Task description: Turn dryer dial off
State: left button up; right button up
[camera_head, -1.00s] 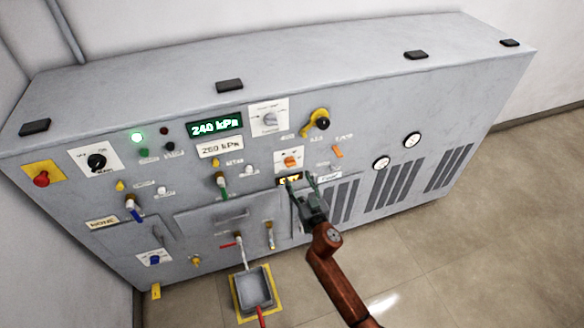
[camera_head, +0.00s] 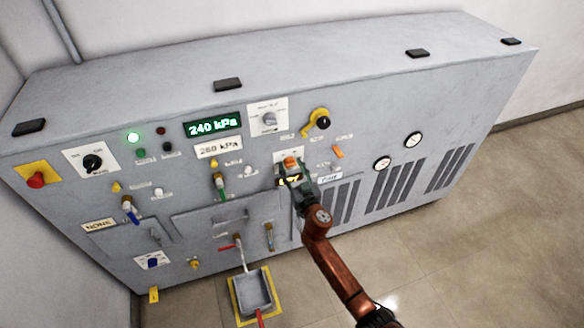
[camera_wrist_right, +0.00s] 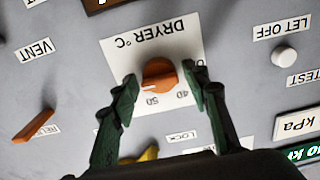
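The dryer dial (camera_head: 289,161) is an orange knob on a white plate on the front of the grey cabinet. In the right wrist view the dial (camera_wrist_right: 159,74) appears upside down, under the words "DRYER °C", with a white mark on it and the numbers 50 and 40 nearby. My right gripper (camera_head: 291,172) is at the dial. In the wrist view its fingers (camera_wrist_right: 162,84) are open, one on each side of the knob, with small gaps showing. The gripper hides the lower part of the plate in the head view. My left gripper is not in view.
A yellow part (camera_wrist_right: 140,156) shows just behind my right fingers. An orange lever (camera_wrist_right: 34,126) and a white button (camera_wrist_right: 284,56) sit on either side. A grey dial (camera_head: 269,118) and a yellow-handled valve (camera_head: 319,121) are above the dryer dial.

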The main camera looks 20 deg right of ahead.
jog(key=c, duration=0.9)
jog(key=shift+c, duration=0.2)
jog(key=shift+n, duration=0.3)
jog(key=n+p, duration=0.3)
jog(key=n, duration=2.8)
jog(key=shift+n, duration=0.3)
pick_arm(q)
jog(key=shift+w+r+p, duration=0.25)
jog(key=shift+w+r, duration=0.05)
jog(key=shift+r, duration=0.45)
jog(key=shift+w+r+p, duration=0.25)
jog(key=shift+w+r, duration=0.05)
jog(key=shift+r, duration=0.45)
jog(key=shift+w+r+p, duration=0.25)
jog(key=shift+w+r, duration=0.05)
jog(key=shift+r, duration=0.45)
pick_arm(e)
jog(key=shift+n, duration=1.8)
jog(key=shift+f, duration=0.1)
